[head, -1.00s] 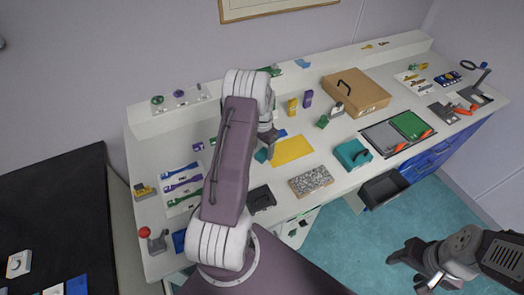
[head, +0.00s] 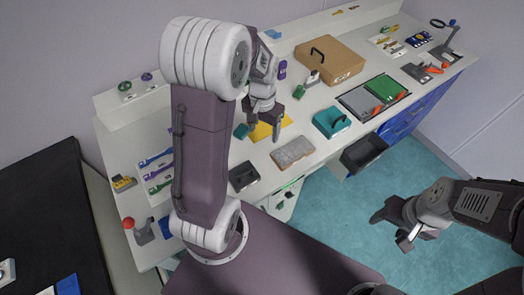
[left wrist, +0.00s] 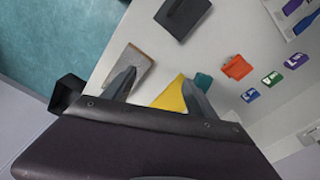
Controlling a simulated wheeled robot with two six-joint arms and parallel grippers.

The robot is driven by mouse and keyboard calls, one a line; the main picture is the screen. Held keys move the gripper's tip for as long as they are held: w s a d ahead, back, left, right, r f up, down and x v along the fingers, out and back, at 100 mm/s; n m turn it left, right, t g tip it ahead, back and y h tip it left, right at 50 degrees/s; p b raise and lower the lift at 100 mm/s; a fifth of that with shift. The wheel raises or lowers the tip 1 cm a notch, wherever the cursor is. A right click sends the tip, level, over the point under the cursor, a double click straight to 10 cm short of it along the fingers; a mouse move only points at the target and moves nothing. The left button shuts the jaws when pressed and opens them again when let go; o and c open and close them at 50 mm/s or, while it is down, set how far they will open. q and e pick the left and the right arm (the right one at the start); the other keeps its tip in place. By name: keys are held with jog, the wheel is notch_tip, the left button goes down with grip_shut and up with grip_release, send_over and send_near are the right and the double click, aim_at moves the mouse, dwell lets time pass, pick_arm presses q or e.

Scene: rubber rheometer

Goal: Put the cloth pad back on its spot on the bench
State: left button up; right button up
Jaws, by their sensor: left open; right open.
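A flat yellow sheet (head: 262,131) lies on the bench, partly hidden by my left gripper; it also shows in the left wrist view (left wrist: 172,97). A grey speckled flat pad (head: 293,153) lies just in front of it, and shows in the left wrist view (left wrist: 133,62). I cannot tell which of these is the cloth pad. My left gripper (head: 264,122) is open and empty above the yellow sheet, its fingers pointing down. My right gripper (head: 390,230) is open and empty over the floor, off the bench's front.
A teal case (head: 331,122), a black holder (head: 243,177) and a small teal item (head: 241,131) stand close around. A brown case (head: 335,62) is behind. A black bin (head: 364,153) hangs at the front edge.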

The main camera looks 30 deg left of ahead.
pick_arm(q)
jog(key=s+d+f, duration=0.1)
jog(key=s+d, duration=0.5)
jog(key=s, duration=0.4)
jog(key=shift+d+n+t, duration=0.3)
jog(key=shift+s+d, duration=0.1)
dwell(0.3)
